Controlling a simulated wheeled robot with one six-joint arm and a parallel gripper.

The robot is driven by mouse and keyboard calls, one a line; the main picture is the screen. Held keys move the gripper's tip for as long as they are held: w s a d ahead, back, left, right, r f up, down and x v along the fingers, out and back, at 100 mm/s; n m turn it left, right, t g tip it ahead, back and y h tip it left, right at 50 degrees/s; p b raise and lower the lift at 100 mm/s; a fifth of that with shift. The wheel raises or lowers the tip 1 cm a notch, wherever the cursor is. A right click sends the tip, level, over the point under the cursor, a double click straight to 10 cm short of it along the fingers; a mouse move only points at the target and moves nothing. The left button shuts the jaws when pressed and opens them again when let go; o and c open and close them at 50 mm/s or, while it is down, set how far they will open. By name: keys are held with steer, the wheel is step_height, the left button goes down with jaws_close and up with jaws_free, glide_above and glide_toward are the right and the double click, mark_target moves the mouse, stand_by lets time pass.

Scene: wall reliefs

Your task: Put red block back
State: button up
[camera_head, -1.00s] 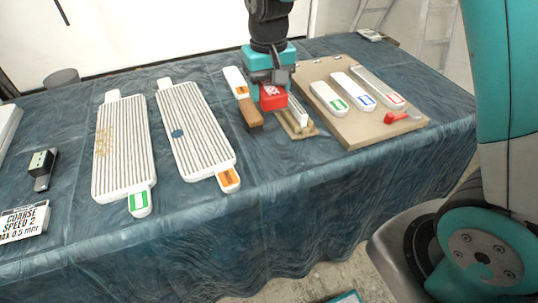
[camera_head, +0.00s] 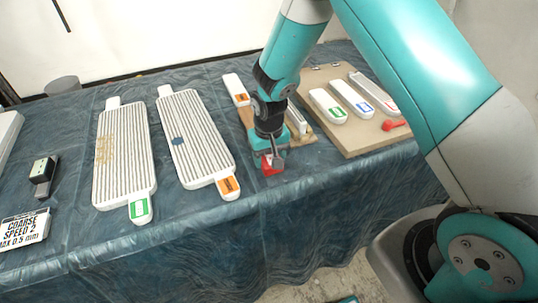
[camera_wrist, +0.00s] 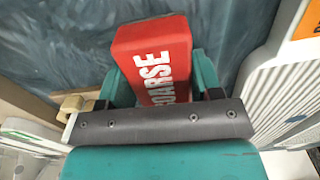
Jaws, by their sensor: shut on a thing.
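My gripper (camera_head: 270,156) is shut on the red block (camera_head: 271,168), near the front edge of the table, right of the ribbed panels. In the wrist view the red block (camera_wrist: 152,48) sits between both fingers (camera_wrist: 158,80), and white lettering reading "COARSE" shows on its face. Blue cloth lies behind it in that view. I cannot tell whether the block touches the cloth. My arm hides part of the wooden piece behind the gripper.
Two ribbed white panels, one with a green tag (camera_head: 125,160) and one with an orange tag (camera_head: 195,135), lie to the left. A sign (camera_head: 25,229) and a small dark-and-green block (camera_head: 43,172) are far left. A board (camera_head: 375,141) with several white pieces and a red-handled tool (camera_head: 393,125) lies right.

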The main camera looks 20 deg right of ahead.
mark_target(269, 155)
steer(key=shift+f, duration=0.2)
steer(key=o, duration=0.9)
steer(key=shift+r, duration=0.2)
step_height(269, 155, up, 12)
steer(key=b, duration=0.1)
steer(key=s+a+r+n+y, duration=0.1)
steer(key=s+r+n, duration=0.1)
steer(key=s+r, duration=0.3)
steer(key=s+a+r+n+y, duration=0.1)
steer(key=s+r, duration=0.4)
steer(key=s, duration=0.6)
steer(key=s+a+r+n+y, duration=0.2)
steer(key=s+r+n, duration=0.2)
steer(key=s, duration=0.4)
steer(key=shift+s+a+r, duration=0.2)
steer(key=shift+s+r, duration=0.15)
steer(key=shift+r, duration=0.4)
